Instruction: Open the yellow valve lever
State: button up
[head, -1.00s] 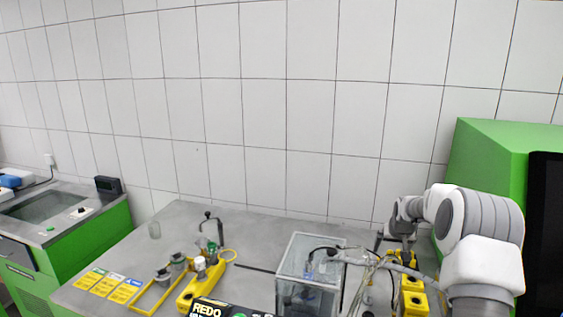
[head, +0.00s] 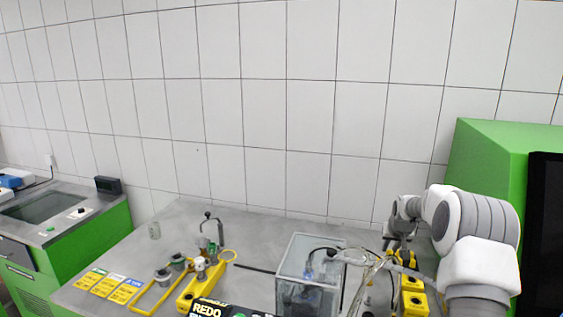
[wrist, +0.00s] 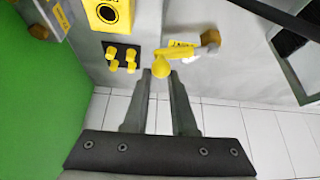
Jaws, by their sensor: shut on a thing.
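The yellow valve lever (wrist: 161,67) shows in the wrist view, with its rounded end between my fingertips. My gripper (wrist: 160,76) is shut on this end. A brass-coloured fitting (wrist: 210,40) sits to the upper right of the lever. The lever cannot be told clearly there.
In the wrist view, a black plate with yellow knobs (wrist: 122,58) and a yellow block (wrist: 107,13) stand to the left. In the head view, a clear tank (head: 311,275) with hoses stands left of my arm. The green cabinet (head: 490,160) is at the right.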

jog(key=shift+w+a+f, duration=0.1)
jog(key=shift+w+a, duration=0.1)
jog(key=shift+w, duration=0.4)
grip_shut()
jog(key=shift+w, duration=0.3)
jog(key=o, duration=1.5)
grip_release()
jog(key=shift+r+p, duration=1.2)
jog(key=shift+r, duration=1.9)
